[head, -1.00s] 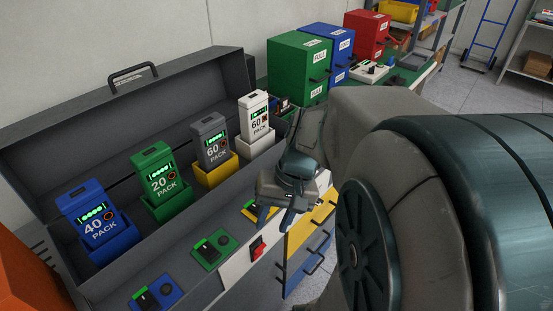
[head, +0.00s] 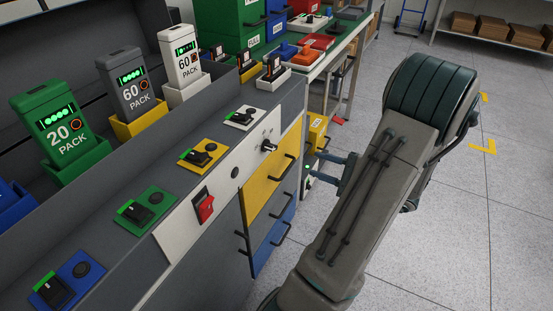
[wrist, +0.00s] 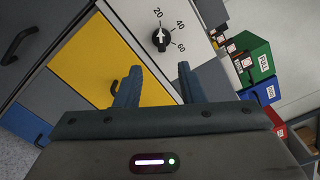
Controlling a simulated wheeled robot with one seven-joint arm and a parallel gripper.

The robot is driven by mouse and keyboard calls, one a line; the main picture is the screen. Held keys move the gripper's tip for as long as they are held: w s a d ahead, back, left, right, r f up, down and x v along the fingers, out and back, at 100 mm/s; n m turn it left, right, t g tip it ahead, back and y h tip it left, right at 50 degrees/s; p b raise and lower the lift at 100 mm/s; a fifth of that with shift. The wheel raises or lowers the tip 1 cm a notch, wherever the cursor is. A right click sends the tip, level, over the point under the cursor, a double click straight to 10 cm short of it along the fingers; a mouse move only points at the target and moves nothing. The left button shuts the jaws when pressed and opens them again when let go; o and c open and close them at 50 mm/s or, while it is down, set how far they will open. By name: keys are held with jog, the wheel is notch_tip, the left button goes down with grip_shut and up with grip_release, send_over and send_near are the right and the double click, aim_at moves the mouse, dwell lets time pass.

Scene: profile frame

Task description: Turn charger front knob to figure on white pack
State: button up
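The white pack (head: 185,55) reads 60 and stands in a white cradle at the back of the bench. The front knob (head: 268,146) is a small black dial on the bench's pale front panel. In the wrist view, the knob (wrist: 160,39) has the figures 20, 40 and 60 around it, and its white pointer appears to point at 20. My gripper (wrist: 158,70) is open and empty, with the knob beyond its fingertips, apart from them. In the head view my gripper (head: 322,170) is to the right of the panel, partly hidden by my arm.
A red switch (head: 203,206) is on the same panel. Yellow drawer (head: 268,178) and blue drawer (head: 272,243) with dark handles lie below. The floor at right is clear.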

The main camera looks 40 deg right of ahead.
aim_at(275, 149)
jog(key=b+x, duration=0.1)
jog(key=x, duration=1.2)
jog(key=shift+w+b, duration=0.25)
jog(key=shift+b, duration=0.1)
grip_shut()
